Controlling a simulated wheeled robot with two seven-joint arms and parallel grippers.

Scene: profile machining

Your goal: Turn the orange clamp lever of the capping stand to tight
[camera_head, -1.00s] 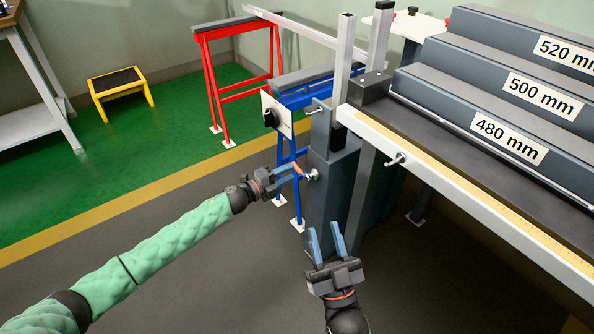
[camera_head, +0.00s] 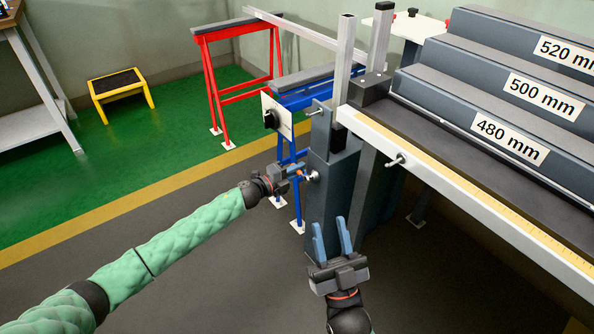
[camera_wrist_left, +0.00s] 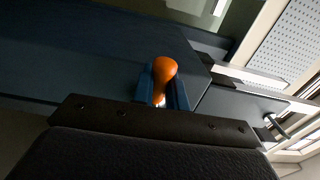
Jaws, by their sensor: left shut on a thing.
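The capping stand (camera_head: 332,195) is a dark grey column left of the long bench, with a metal profile (camera_head: 343,62) standing upright in it. Its orange clamp lever (camera_head: 300,171) sticks out from a silver hub (camera_head: 313,176) on the stand's left side. My left gripper (camera_head: 297,173) is shut on the lever. In the left wrist view the lever's rounded orange knob (camera_wrist_left: 164,70) sits between the blue fingers. Much of the lever is hidden by the fingers in the head view. My right gripper (camera_head: 332,226) is open and empty, fingers upward, in front of the stand's lower part.
A switch box with a black knob (camera_head: 270,118) is just above my left gripper. A blue trestle (camera_head: 300,92) and a red trestle (camera_head: 222,85) stand behind. The bench edge with a yellow scale (camera_head: 480,208) runs to the right.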

